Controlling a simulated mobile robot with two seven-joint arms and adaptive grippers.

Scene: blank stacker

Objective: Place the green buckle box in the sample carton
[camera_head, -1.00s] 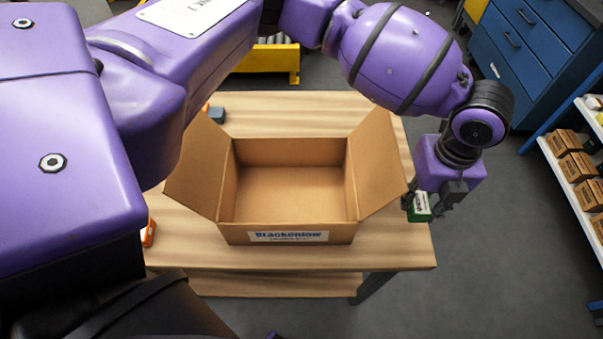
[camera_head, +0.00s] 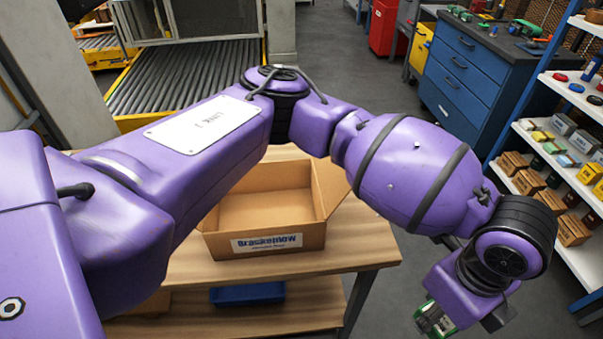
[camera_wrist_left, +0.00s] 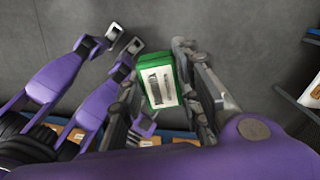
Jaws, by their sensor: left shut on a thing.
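The green buckle box (camera_head: 431,318) has a white label and is held in my left gripper (camera_head: 440,326) at the lower right of the head view. In the left wrist view the box (camera_wrist_left: 160,82) sits between the fingers of my left gripper (camera_wrist_left: 166,88), over grey floor. The sample carton (camera_head: 312,238) is an open brown box with a printed front label, standing on the wooden table to the left of the gripper. The visible part of its inside is empty. My left arm hides its left side.
The wooden table (camera_head: 362,250) has a lower shelf with a blue bin (camera_head: 247,293). A blue drawer cabinet (camera_head: 462,75) and a stocked shelf rack (camera_head: 545,150) stand to the right. A roller conveyor (camera_head: 185,80) is behind. Open floor lies between table and rack.

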